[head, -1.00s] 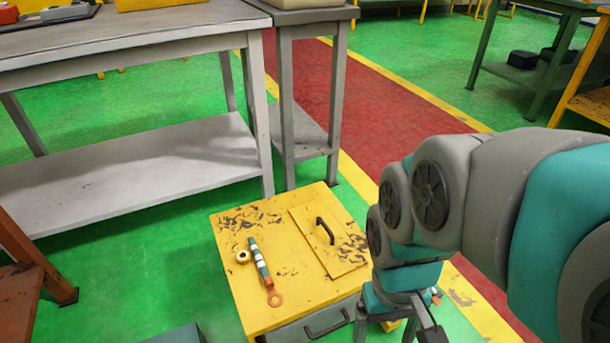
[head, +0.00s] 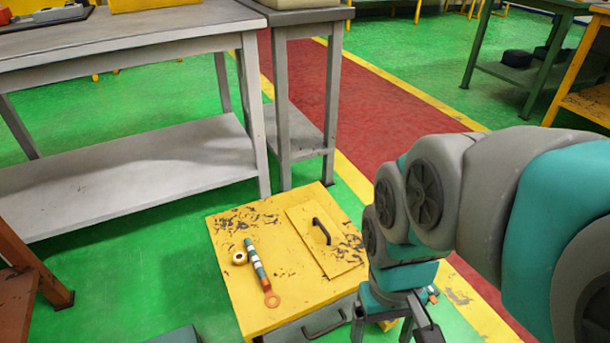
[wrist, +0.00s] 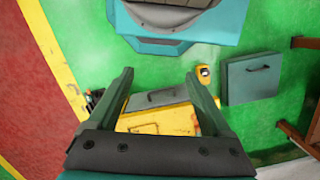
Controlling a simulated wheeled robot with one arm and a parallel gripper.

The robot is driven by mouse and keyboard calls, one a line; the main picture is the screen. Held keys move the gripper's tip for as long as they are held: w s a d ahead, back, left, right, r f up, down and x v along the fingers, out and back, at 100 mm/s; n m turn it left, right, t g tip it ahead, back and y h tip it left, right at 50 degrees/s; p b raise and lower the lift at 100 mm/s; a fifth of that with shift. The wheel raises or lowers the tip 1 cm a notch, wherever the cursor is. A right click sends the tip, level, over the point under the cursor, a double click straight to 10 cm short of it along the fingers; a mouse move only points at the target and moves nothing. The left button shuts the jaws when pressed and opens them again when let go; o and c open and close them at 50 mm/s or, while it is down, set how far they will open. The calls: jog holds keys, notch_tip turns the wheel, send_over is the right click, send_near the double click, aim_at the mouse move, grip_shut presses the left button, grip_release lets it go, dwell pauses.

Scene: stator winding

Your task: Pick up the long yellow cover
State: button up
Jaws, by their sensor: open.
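The long yellow cover (head: 312,255) is a flat, worn panel with a black handle (head: 322,231). In the head view it lies on the right part of the yellow cabinet top (head: 235,285). My gripper (head: 383,338) hangs right of the cabinet's front, partly cut off by the lower edge. In the wrist view my gripper (wrist: 160,75) is open with nothing between its fingers. Part of the yellow cabinet (wrist: 165,122) and its grey drawer front (wrist: 160,97) show beyond the fingers. I cannot make out the cover clearly there.
A green and copper tool (head: 257,264) and a brass ring (head: 239,258) lie left of the cover. A grey workbench (head: 130,55) stands behind. A grey box (wrist: 250,78) and a small yellow-orange object (wrist: 203,76) are near the cabinet. Green floor is free left of the cabinet.

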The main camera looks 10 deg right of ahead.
jog(key=shift+w, duration=0.1)
jog(key=shift+c, duration=0.7)
jog(key=shift+n+t, duration=0.4)
jog(key=shift+n, duration=0.3)
jog(key=w+f+b, duration=0.1)
jog(key=w, duration=0.6)
jog(key=w+f+b, duration=0.1)
jog(key=w+b, duration=0.1)
jog(key=w, duration=0.5)
jog(key=w+f+b, duration=0.2)
jog(key=w, duration=0.5)
jog(key=shift+w+d, duration=0.1)
jog(key=shift+d, duration=0.1)
jog(key=c, duration=0.3)
jog(key=n+t+b, duration=0.1)
jog(key=n+b, duration=0.2)
jog(key=b, duration=0.3)
send_over(322, 225)
jog(key=f, duration=0.8)
jog(key=s+f, duration=0.1)
jog(key=f, duration=0.3)
jog(key=shift+a+f, duration=0.15)
jog(key=shift+a, duration=0.05)
jog(key=shift+w+f, duration=0.35)
jog(key=shift+f, duration=0.1)
jog(key=shift+d+f+b, duration=0.15)
jog(key=shift+f+b, duration=0.25)
jog(key=shift+f, duration=3.2)
